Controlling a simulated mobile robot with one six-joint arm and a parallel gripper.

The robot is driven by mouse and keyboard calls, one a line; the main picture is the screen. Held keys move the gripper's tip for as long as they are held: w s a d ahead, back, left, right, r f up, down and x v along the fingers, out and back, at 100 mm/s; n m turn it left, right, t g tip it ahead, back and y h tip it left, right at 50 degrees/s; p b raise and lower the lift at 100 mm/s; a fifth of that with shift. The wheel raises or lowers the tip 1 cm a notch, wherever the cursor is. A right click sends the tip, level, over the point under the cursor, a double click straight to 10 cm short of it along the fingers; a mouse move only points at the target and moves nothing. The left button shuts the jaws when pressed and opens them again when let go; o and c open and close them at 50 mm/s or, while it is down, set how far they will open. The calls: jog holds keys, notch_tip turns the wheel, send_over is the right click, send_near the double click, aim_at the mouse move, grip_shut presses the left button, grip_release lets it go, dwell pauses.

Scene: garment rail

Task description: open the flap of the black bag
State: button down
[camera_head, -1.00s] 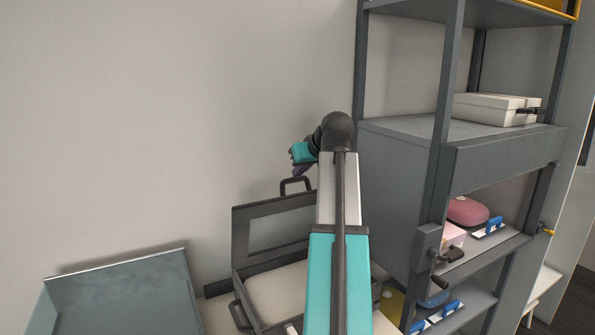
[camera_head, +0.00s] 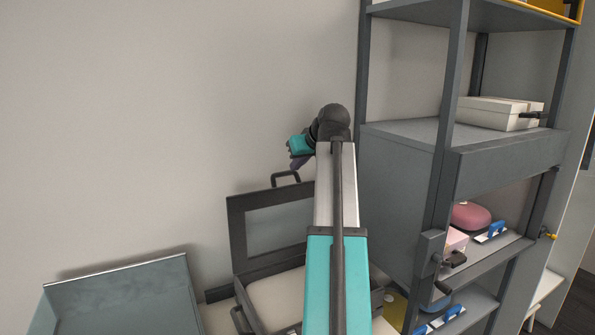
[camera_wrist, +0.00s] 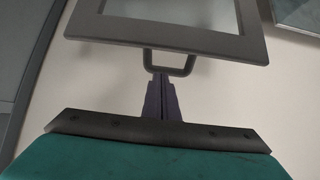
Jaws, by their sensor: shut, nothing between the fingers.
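The black bag (camera_head: 239,286) looks like a dark, box-shaped case with a pale interior, low beside the wall in the head view. Its flap (camera_head: 236,228), a dark frame around a grey panel, stands raised at the back, with a handle (camera_head: 285,176) on its top edge. The flap (camera_wrist: 165,34) and handle (camera_wrist: 190,66) also show in the wrist view. My gripper (camera_head: 297,163) is shut and empty close to the handle. In the wrist view my gripper's purple fingertips (camera_wrist: 160,78) overlap the handle; I cannot tell whether they touch. My arm hides the bag's right part.
A grey shelf unit (camera_head: 400,180) stands close to the right of my arm, with a white box (camera_head: 497,113) and a pink item (camera_head: 469,215) on it. A grey-green open tray (camera_head: 130,290) is at lower left. The wall above the tray is bare.

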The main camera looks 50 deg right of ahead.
jog(key=b+v, duration=0.2)
jog(key=v, duration=0.7)
jog(key=shift+s+b, duration=0.3)
jog(key=shift+s, duration=0.1)
